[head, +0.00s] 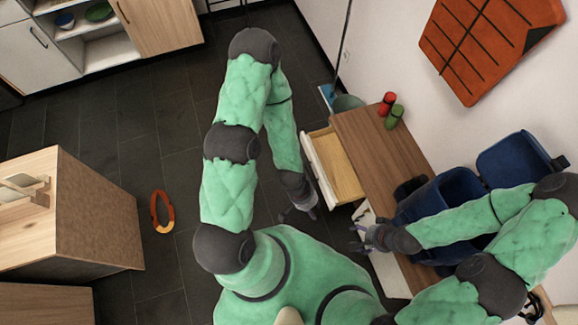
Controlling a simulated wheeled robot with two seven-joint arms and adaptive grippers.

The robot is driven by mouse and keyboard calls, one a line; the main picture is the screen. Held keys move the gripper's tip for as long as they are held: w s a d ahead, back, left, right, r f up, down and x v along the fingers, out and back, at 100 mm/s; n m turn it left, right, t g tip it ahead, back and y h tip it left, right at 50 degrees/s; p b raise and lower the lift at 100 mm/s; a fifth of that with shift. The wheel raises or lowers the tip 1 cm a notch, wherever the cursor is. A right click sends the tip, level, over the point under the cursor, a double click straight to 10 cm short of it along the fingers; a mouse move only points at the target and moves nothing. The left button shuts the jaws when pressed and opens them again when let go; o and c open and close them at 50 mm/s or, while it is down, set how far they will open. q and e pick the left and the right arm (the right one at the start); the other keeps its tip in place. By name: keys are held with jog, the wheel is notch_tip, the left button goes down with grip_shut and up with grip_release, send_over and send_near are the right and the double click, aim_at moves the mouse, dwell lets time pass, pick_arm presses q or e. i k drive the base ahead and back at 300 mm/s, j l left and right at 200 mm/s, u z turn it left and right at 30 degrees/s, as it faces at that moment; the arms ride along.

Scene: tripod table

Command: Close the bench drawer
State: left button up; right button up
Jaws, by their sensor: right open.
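The bench (383,150) is wooden and stands against the wall right of centre. Its drawer (338,168) is pulled out to the left, with a pale front panel and an empty-looking wooden inside. My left gripper (299,213) hangs just left of the drawer's front, near its lower corner, and seems apart from it. Its fingers are small and dark, so I cannot tell how far they are open. My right gripper (357,239) is open and empty, below the drawer in the picture, beside the bench's near part.
Red (388,101) and green (394,116) cylinders stand on the bench's far end. Blue bins (445,195) sit beside my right forearm. An orange ring (162,212) lies on the dark floor. A wooden cabinet (95,225) stands at left.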

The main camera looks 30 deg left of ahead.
aim_at(338, 184)
jog(key=u, duration=0.65)
jog(key=i+l+u, duration=0.4)
jog(key=k+j, duration=0.05)
